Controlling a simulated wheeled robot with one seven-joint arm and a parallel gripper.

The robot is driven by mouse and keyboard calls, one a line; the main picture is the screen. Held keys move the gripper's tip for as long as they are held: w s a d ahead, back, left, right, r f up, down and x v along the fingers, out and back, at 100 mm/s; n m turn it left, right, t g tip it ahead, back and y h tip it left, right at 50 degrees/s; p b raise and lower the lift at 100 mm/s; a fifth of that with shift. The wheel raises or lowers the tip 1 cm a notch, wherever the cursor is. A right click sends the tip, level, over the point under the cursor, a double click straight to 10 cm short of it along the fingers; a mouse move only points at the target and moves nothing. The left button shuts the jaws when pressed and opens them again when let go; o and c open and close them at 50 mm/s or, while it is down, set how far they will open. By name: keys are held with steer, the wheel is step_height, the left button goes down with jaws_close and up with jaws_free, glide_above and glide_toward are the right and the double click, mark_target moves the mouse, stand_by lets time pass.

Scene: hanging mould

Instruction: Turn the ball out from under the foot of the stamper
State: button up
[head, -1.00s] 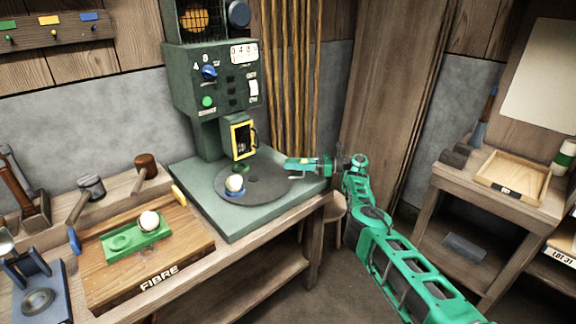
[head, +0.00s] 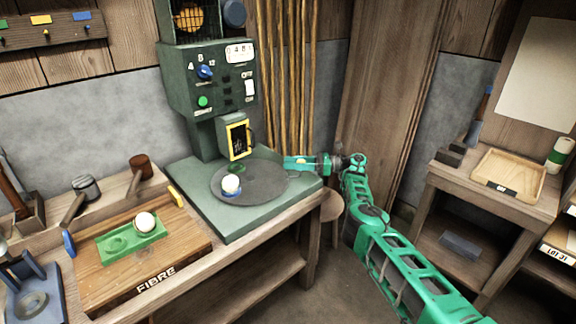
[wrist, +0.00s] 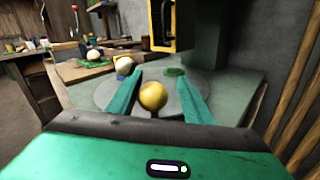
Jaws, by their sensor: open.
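The green stamper (head: 206,80) stands at the back of the bench, its yellow-framed foot (head: 238,138) above a round dark plate (head: 265,188). A white ball (head: 231,184) sits in a blue holder on this plate, close to the foot; I cannot tell whether it is directly beneath. A green holder (wrist: 175,71) is also on the plate. My gripper (head: 287,163) is at the plate's right side. In the wrist view its open fingers (wrist: 160,76) stand either side of a yellow round knob (wrist: 153,95) on a dark stem. The head view does not show this knob.
A wooden board marked FIBRE (head: 110,285) with a green tray (head: 112,245) and another white ball (head: 145,221) is at left. Mallets (head: 140,170) lie behind it. A stool (head: 331,207) stands beside the bench. A right-hand table carries a wooden tray (head: 510,190).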

steer(key=d, duration=1)
steer(key=shift+w+d+f, duration=0.1)
steer(key=shift+w+f, duration=0.1)
steer(key=shift+w, duration=0.2)
